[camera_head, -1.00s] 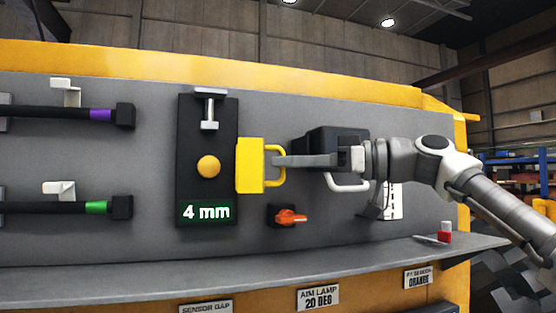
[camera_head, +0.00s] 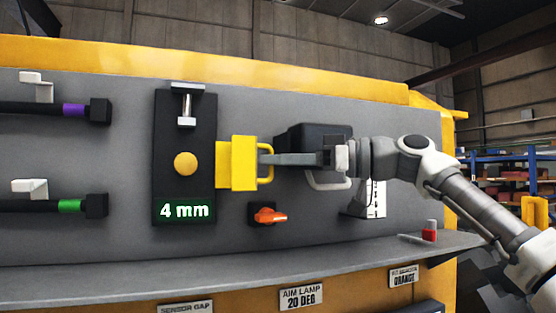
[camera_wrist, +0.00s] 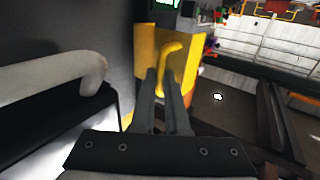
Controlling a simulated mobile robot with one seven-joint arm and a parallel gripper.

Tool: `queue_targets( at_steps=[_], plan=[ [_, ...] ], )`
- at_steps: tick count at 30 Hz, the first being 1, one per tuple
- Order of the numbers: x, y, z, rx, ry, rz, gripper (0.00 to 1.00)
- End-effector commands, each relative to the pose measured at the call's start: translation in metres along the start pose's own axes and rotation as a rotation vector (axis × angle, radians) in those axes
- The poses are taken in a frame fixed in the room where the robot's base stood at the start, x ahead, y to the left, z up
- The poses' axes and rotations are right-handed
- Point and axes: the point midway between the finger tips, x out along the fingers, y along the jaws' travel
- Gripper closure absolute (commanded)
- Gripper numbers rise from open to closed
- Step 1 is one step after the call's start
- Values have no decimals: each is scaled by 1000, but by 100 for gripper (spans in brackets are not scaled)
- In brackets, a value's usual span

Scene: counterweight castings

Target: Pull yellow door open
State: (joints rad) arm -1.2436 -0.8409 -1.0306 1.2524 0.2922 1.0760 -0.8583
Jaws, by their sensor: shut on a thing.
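The yellow door (camera_head: 236,163) is a small panel at the right edge of the black "4 mm" unit (camera_head: 184,205), with a yellow loop handle on its right side. My gripper (camera_head: 268,159) reaches in from the right, and its fingers are shut on the handle. In the wrist view the yellow door (camera_wrist: 188,50) stands ahead, and the two grey fingers (camera_wrist: 165,90) close around the curved yellow handle (camera_wrist: 172,50). The exact contact of the fingertips is partly hidden. How far the door stands open I cannot tell.
A black box with a white handle (camera_head: 328,182) sits behind my gripper; the handle also shows close at left in the wrist view (camera_wrist: 50,78). An orange knob (camera_head: 269,215) is below. A grey ledge (camera_head: 230,272) runs beneath, with a small red-and-white item (camera_head: 429,232) on it.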

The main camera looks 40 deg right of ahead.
Motion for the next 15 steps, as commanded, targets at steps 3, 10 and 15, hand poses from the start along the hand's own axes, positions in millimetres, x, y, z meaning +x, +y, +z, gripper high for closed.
queue_targets(
  at_steps=[3,10,15],
  plan=[
    [3,-2,0,0,-2,-4,100],
    [2,-1,0,0,-2,-3,59],
    [1,-1,0,0,-2,-2,59]
  ],
)
